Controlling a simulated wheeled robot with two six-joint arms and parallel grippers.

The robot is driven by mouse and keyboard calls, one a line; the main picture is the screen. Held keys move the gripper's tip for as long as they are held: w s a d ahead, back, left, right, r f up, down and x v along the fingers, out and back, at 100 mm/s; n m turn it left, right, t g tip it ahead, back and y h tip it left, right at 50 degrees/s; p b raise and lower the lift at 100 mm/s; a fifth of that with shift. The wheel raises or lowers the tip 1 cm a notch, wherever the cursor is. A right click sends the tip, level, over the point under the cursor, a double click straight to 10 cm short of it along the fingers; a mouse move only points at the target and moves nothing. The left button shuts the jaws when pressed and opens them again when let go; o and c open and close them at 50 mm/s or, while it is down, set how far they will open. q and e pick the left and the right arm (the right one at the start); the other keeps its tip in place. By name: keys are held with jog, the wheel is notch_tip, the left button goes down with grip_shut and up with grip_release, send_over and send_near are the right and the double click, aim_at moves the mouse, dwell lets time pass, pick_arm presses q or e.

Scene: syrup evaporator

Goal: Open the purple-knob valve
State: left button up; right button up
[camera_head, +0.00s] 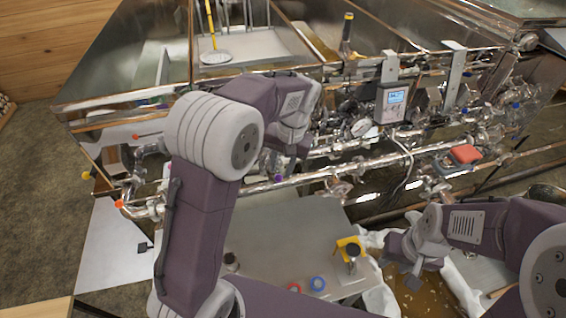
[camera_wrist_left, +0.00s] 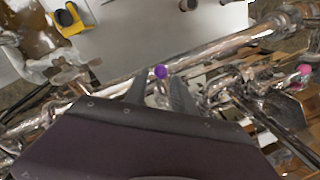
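The purple knob (camera_wrist_left: 160,72) shows in the left wrist view, small and round, in front of the metal pipework. In that view it appears between the two dark fingertips of my left gripper (camera_wrist_left: 158,88). The fingers are spread with a gap between them, and I cannot tell how far beyond them the knob is.
The evaporator's pipes (camera_head: 300,180) run across the middle. A grey meter (camera_head: 391,103) hangs on its front. An orange knob (camera_head: 120,204) is at the left and a pink knob (camera_wrist_left: 305,69) is farther along the pipework. A yellow-handled item (camera_head: 350,247) stands on the grey table (camera_head: 275,240).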

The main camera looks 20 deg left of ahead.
pick_arm(q)
notch_tip(320, 180, up, 6)
jog(key=d, duration=0.1)
jog(key=shift+b, duration=0.3)
